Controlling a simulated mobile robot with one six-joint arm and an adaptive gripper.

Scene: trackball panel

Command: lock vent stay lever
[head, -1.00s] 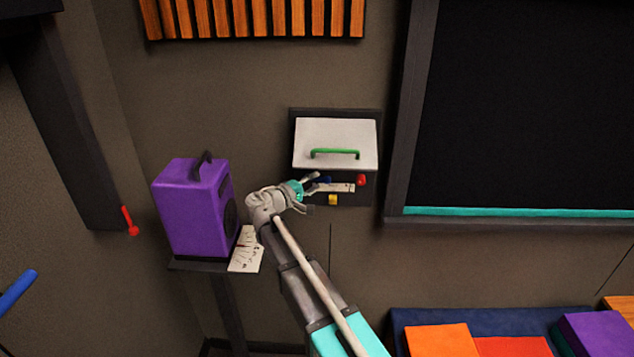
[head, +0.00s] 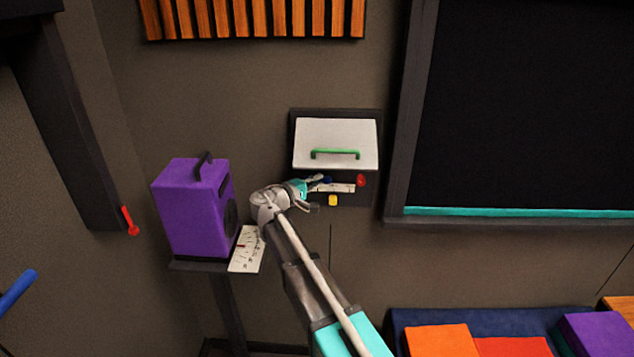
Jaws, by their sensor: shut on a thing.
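A wall box has a white flap (head: 335,138) with a green bar handle (head: 335,153), standing out above a dark panel (head: 352,199). On the panel are a red knob (head: 361,181), a yellow knob (head: 333,200), a pale labelled strip (head: 342,188) and a small dark blue lever (head: 326,180). My gripper (head: 316,192) is at the left part of this panel, below the flap. It appears shut on the blue lever. The contact is small and partly hidden by the fingers, and I cannot tell which part is the vent stay lever.
A purple speaker (head: 191,210) stands left of my arm on a narrow stand with a white marked card (head: 246,249). A red lever (head: 130,221) is on the left wall. A dark framed window (head: 515,110) is to the right. Coloured blocks (head: 442,341) lie low at right.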

